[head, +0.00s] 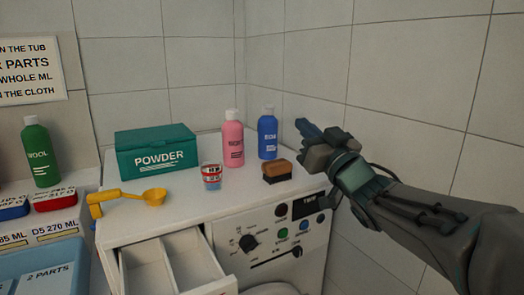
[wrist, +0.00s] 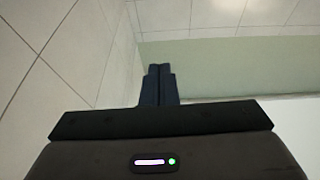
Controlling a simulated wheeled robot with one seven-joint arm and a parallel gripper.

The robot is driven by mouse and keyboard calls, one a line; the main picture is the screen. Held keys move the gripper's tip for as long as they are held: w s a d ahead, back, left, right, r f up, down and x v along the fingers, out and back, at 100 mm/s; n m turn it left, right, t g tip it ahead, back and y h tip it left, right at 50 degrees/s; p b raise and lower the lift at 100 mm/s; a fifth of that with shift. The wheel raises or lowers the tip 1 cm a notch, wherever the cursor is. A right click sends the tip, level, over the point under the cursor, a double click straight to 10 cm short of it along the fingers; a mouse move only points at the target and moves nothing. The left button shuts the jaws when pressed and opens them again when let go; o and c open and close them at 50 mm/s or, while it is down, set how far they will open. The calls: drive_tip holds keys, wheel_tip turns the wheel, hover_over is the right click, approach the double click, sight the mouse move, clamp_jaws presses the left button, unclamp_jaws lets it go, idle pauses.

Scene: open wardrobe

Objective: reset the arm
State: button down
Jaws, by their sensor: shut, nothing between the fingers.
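My gripper (head: 311,130) is raised above the right end of the washing machine's top, in front of the tiled wall. Its dark blue fingers point to the left and are closed together with nothing between them. The fingers also show in the wrist view (wrist: 159,84), pressed side by side against a background of wall and ceiling. My grey arm reaches in from the right edge of the head view. The gripper is apart from the blue bottle (head: 267,138) and the brown brush (head: 278,172), which appear to its left and below.
The white machine top (head: 190,207) holds a green POWDER box (head: 157,152), a pink bottle (head: 233,145), a small cup (head: 212,175) and a yellow scoop (head: 153,196). A divided drawer (head: 168,272) is open at the front. A green bottle (head: 40,155) stands at left.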

drive_tip(key=s+d+f+m+g+h+p, duration=0.25)
drive_tip(key=d+f+g+h, duration=0.2)
drive_tip(key=f, duration=0.25)
drive_tip(key=s+d+f+m+g+h+p, duration=0.2)
drive_tip(key=d+f+m+g+h+p, duration=0.15)
drive_tip(key=f+h, duration=0.3)
drive_tip(key=s+a+f+g+p, duration=0.1)
drive_tip(key=s+f+g, duration=0.3)
drive_tip(key=s, duration=0.4)
drive_tip(key=s+a+f+g+p, duration=0.1)
drive_tip(key=s+f+g, duration=0.3)
drive_tip(key=s, duration=0.5)
wheel_tip(320, 180, down, 2)
drive_tip(key=shift+s+f+g+y, duration=0.1)
drive_tip(key=shift+s+g+y, duration=0.2)
